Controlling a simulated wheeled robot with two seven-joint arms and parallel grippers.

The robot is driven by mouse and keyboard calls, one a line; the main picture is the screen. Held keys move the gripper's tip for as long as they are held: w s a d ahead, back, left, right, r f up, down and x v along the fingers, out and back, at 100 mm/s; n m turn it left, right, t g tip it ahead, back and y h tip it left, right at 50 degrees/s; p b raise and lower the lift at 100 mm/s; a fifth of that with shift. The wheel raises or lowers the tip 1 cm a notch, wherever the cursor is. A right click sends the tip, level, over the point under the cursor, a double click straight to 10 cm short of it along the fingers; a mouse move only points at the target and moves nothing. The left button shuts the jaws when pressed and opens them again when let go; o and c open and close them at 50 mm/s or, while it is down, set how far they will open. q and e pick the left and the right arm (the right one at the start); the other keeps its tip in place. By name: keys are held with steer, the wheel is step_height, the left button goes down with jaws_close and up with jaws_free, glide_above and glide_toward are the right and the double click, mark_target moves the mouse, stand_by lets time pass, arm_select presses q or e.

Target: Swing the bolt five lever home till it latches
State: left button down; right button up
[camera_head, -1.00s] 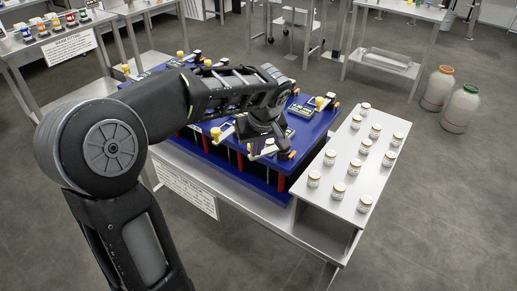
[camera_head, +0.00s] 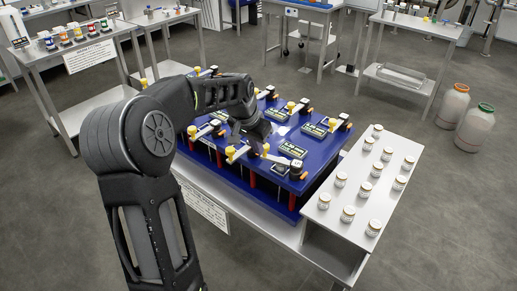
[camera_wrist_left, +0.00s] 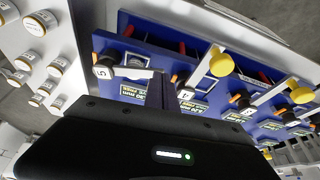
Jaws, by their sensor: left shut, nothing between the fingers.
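The bolt five lever is the pale bar (camera_wrist_left: 138,73) beside the dark block marked 5 (camera_wrist_left: 105,67) in the left wrist view. Its other end runs behind my left gripper (camera_wrist_left: 160,92), which is shut and empty, with its fingers against or just in front of the bar; I cannot tell whether they touch. In the head view my left gripper (camera_head: 256,146) hangs over the near edge of the blue unit (camera_head: 275,195). The bar (camera_head: 277,158) shows to its right, reaching the corner block (camera_head: 297,170). Whether it is latched cannot be seen.
A yellow knob (camera_head: 232,152) stands just left of the gripper; in the wrist view a yellow knob (camera_wrist_left: 222,64) rises near block 4 (camera_wrist_left: 186,95). More levers crowd the blue top. A white shelf (camera_head: 330,215) with several jars adjoins on the right.

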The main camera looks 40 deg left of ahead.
arm_select(q)
steer(key=shift+w+a, duration=0.35)
steer(key=shift+w, duration=0.35)
steer(key=shift+w+a, duration=0.3)
steer(key=shift+w, duration=0.4)
arm_select(e)
steer(key=shift+w+a, duration=0.2)
steer(key=shift+w, duration=0.2)
steer(key=shift+s, duration=0.1)
